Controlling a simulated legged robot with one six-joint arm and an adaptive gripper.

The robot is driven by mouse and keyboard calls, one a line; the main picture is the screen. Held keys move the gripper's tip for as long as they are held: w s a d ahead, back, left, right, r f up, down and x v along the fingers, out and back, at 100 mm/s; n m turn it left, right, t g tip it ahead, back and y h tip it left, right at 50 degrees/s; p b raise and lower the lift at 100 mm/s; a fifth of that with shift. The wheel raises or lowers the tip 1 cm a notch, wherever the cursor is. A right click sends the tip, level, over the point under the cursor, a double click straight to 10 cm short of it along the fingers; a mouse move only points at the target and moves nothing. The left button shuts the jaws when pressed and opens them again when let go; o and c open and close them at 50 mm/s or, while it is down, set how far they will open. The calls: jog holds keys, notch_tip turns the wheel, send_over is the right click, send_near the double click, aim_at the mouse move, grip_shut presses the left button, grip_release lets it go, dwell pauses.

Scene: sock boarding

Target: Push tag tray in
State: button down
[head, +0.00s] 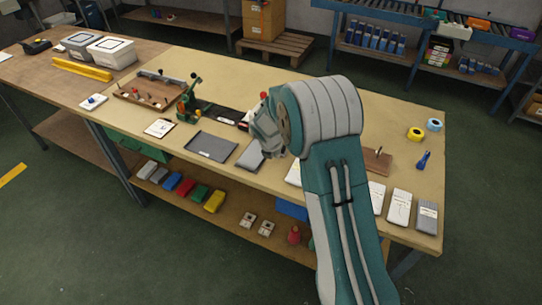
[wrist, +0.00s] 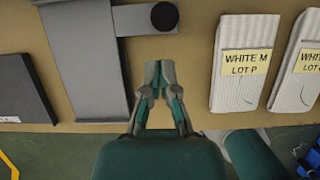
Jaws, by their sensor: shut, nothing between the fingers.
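My gripper (wrist: 158,68) is shut and empty in the wrist view, above bare tabletop near the front edge. In the head view my arm hides its fingers. A long grey slab (wrist: 82,55) lies left of the fingers, its near end at the table's front edge; it also shows in the head view (head: 250,155). A grey bar (wrist: 138,19) with a round black knob (wrist: 164,16) sits beside it, beyond my fingertips and apart from them. I cannot tell for sure which part is the tag tray.
White socks labelled WHITE M LOT P (wrist: 244,65) lie right of my gripper. A dark flat tray (head: 211,146) lies to the left. A wooden tray (head: 150,92) and a green press (head: 187,100) stand farther left.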

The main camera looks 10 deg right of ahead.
jog(key=shift+w+d, duration=0.6)
jog(key=shift+d, duration=0.25)
jog(key=shift+a, duration=0.2)
jog(key=shift+w, duration=0.1)
